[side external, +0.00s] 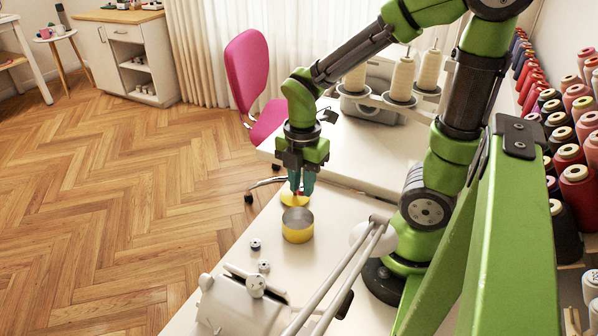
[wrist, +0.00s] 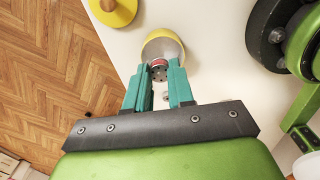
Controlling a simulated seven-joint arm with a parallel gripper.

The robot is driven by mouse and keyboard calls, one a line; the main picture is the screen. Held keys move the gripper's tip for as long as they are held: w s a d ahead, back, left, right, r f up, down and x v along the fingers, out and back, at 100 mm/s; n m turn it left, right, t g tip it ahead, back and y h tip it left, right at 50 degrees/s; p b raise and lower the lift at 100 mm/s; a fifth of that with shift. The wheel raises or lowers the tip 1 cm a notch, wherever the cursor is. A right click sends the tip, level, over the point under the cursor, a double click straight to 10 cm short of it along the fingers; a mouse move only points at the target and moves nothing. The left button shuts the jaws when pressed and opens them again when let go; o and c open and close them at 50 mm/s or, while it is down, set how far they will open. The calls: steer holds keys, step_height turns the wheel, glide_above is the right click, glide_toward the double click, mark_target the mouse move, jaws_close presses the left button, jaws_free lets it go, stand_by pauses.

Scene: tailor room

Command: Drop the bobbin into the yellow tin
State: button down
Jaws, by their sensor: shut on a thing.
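My gripper (side external: 301,190) has teal fingers and hangs above the table. In the wrist view, my gripper (wrist: 158,72) is shut on a small bobbin (wrist: 158,70) with a reddish rim and a grey face with holes. The bobbin is held between the fingertips and overlaps the tin's opening in that view. The yellow tin (side external: 297,235) stands upright and open on the table, just in front of the fingers in the side view. It also shows in the wrist view (wrist: 178,43), partly hidden by the fingers and bobbin. The bobbin's height above the tin is hard to tell.
A yellow round object (side external: 294,199) with a flat base lies beyond the tin. Two small bobbin-like pieces (side external: 255,244) (side external: 263,266) lie on the table near a white sewing machine (side external: 235,305). Thread cones (side external: 402,80) stand behind. The white table's left edge borders open floor.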

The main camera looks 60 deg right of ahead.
steer(key=shift+f, duration=0.4)
steer(key=c, duration=0.9)
jaws_free()
steer(key=shift+r, duration=0.1)
step_height(320, 180, up, 17)
steer(key=shift+f, duration=0.1)
